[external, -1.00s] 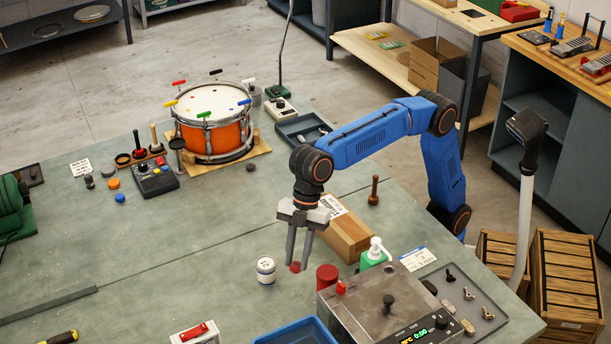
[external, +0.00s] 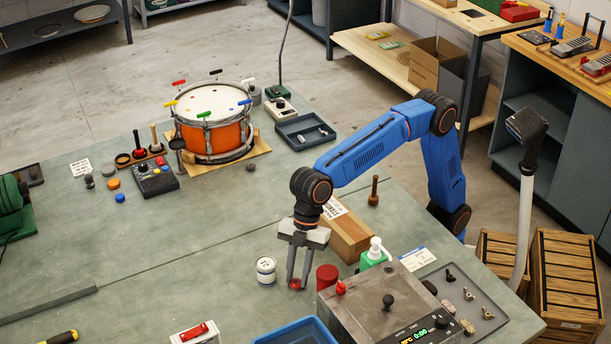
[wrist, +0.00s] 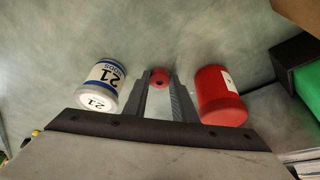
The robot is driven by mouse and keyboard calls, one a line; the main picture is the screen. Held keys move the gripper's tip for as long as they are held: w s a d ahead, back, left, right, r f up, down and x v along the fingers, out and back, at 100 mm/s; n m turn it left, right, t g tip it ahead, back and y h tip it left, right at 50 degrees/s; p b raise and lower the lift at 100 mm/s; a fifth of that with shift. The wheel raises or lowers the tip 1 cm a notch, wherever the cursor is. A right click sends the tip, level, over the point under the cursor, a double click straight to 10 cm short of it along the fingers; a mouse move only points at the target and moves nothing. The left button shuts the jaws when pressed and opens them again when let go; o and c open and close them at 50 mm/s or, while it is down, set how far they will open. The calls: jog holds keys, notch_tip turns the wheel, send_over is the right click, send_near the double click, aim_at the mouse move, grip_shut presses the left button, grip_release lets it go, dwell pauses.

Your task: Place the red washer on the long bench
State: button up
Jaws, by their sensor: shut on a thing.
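The red washer (external: 295,284) is a small red disc on the long bench's (external: 240,250) grey-green top, low between my fingertips. In the wrist view the washer (wrist: 159,78) shows with a dark centre hole, between the far ends of the two fingers. My gripper (external: 297,284) points down and is shut on the washer. It is at bench height, between a white can and a red cylinder. I cannot tell whether the washer touches the bench or hangs just above it.
A white can with a blue band (external: 266,270) stands close on the left. A red cylinder (external: 327,277) stands close on the right, beside a steel box with a display (external: 375,305). A cardboard box (external: 347,235) lies behind.

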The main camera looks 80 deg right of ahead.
jog(key=o, duration=1.1)
jog(key=v, duration=1.1)
jog(key=shift+r, duration=0.35)
jog(key=shift+o, duration=0.7)
jog(key=shift+d+r, duration=0.15)
jog(key=shift+r, duration=0.1)
